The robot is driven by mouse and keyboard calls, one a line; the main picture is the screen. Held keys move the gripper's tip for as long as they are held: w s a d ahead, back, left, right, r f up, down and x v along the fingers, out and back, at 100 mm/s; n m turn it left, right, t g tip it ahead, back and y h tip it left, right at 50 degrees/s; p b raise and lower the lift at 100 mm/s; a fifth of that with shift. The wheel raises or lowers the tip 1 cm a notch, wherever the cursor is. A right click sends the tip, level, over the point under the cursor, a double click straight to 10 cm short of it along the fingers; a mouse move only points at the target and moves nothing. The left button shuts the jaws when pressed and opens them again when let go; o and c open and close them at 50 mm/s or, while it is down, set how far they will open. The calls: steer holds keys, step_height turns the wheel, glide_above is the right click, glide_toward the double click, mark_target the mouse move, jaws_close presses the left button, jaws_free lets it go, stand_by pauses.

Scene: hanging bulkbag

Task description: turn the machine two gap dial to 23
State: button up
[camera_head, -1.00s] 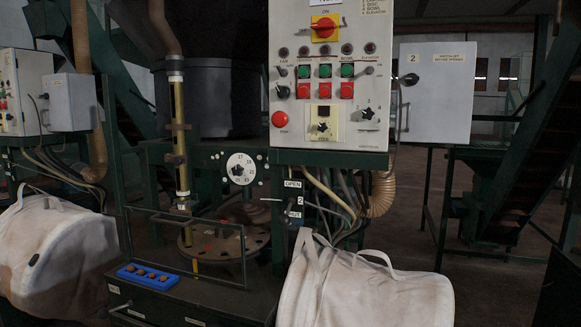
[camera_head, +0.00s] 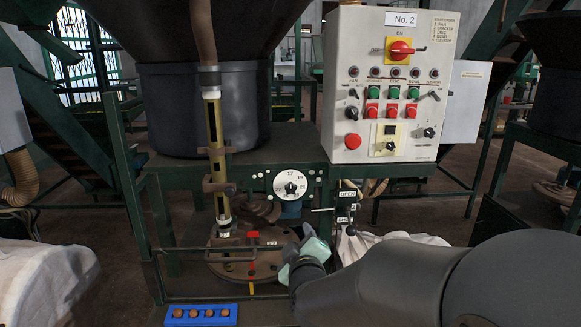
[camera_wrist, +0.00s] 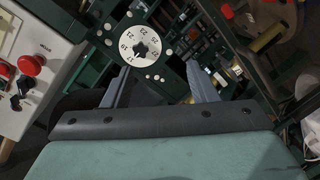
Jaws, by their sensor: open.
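The gap dial (camera_head: 290,185) is a round white plate with numbers and a dark star-shaped knob, on the green frame below the No. 2 control panel (camera_head: 385,85). In the wrist view the dial (camera_wrist: 139,46) lies just beyond the fingers, upper middle, with 17, 19, 21, 23 and 25 around the knob. My gripper (camera_wrist: 160,88) is open and empty, its two fingers apart and not touching the dial. In the head view my gripper (camera_head: 308,248) is below and slightly right of the dial, partly hidden by my arm. The knob's exact setting is too small to tell.
A blue tray (camera_head: 172,321) with brown nuts sits at the front left. A vertical yellow tube (camera_head: 216,150) stands left of the dial. The OPEN/SHUT lever (camera_head: 347,214) is right of it. White bags (camera_head: 40,285) hang at the lower left and behind my arm.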

step_height(320, 180, up, 3)
steer(key=t+p, duration=0.1)
steer(key=p, duration=0.4)
glide_toward(290, 190)
steer(key=shift+n, duration=0.3)
steer(key=w, duration=0.3)
steer(key=w+a, duration=0.1)
steer(key=w, duration=0.5)
steer(key=shift+a+f, duration=0.1)
steer(key=shift+a, duration=0.05)
steer(key=c, duration=1)
